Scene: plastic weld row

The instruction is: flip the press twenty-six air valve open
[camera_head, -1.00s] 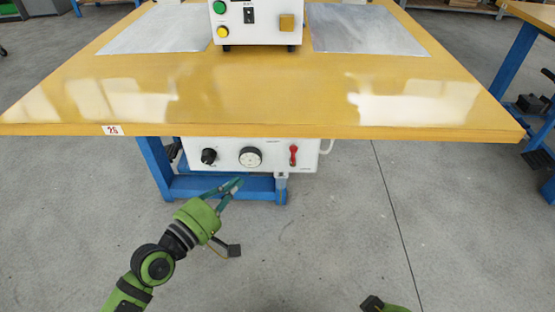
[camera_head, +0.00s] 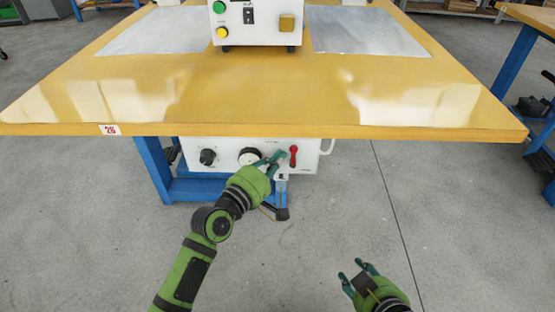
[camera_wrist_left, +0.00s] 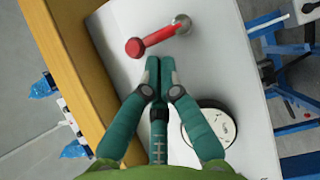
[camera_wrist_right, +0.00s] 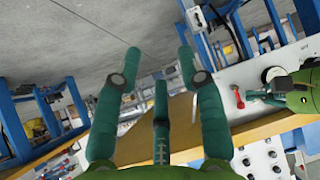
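The air valve is a red lever (camera_head: 293,156) with a round knob on the white press panel (camera_head: 225,160) under table 26. The lever points up toward the tabletop from its metal pivot. In the left wrist view the red lever (camera_wrist_left: 158,36) lies just beyond my left fingertips, with a small apparent gap. My left gripper (camera_head: 279,156) is just left of the lever in the head view; its fingertips (camera_wrist_left: 159,62) are together with nothing visible between them. My right gripper (camera_head: 359,269) is low, away from the panel; its fingers (camera_wrist_right: 158,54) are spread and empty.
The yellow tabletop (camera_head: 270,105) overhangs the panel. A round gauge (camera_wrist_left: 208,124) and a black knob (camera_head: 207,157) sit left of the lever. Blue table legs (camera_head: 154,165) stand beside the panel.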

